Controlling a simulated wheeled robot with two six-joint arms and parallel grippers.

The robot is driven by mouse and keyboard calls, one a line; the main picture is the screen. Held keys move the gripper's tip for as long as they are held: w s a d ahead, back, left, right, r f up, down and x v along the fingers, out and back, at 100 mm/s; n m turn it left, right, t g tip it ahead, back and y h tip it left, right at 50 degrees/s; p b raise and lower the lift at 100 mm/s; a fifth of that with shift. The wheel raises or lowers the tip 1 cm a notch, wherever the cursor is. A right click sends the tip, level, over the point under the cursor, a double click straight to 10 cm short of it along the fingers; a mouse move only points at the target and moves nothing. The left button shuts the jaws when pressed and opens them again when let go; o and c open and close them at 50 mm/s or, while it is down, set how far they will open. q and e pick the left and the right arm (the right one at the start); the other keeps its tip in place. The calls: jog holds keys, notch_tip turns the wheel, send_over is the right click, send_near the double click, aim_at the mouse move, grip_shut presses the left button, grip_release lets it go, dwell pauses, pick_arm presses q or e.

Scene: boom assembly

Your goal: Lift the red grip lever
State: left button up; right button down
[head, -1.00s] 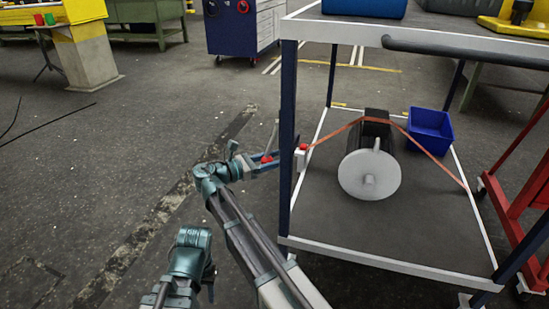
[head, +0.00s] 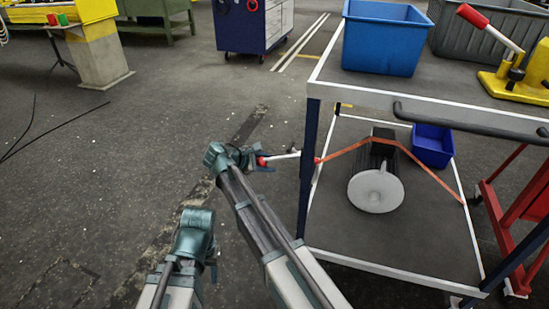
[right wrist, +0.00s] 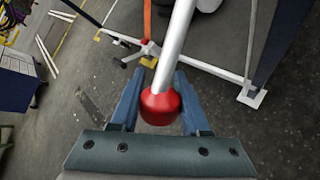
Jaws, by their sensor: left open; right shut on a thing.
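The red grip (head: 262,161) sits on the end of a pale metal lever (head: 285,156) that sticks out left from the lower shelf's side, by the cart's front post. My right gripper (head: 254,160) is shut on the red grip. In the right wrist view the red knob (right wrist: 160,106) sits between the two blue fingers, and the silver rod (right wrist: 176,45) runs away from it. The lever's far end is partly hidden behind the post. My left gripper (head: 212,268) is low in the head view, apart from the cart, with its fingers mostly hidden.
The cart's dark post (head: 308,165) stands close right of the lever. An orange strap (head: 345,152) crosses a dark cylinder with a pale disc (head: 376,190) on the lower shelf. A blue bin (head: 385,45) and a yellow tool (head: 515,85) are on top.

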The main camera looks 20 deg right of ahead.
jog(key=shift+w+a+r+m+t+y+p, duration=0.25)
jog(key=shift+r+y+p, duration=0.2)
jog(key=shift+r+p, duration=0.35)
jog(key=shift+w+a+r+m+t+y+p, duration=0.15)
jog(key=shift+a+r+m+y+p, duration=0.3)
jog(key=shift+p, duration=0.5)
jog(key=shift+w+a+r+m+t+y+p, duration=0.15)
jog(key=shift+r+t+y+p, duration=0.2)
jog(key=shift+r+p, duration=0.5)
jog(key=shift+d+f, duration=0.1)
jog(key=shift+c, duration=1.9)
grip_release()
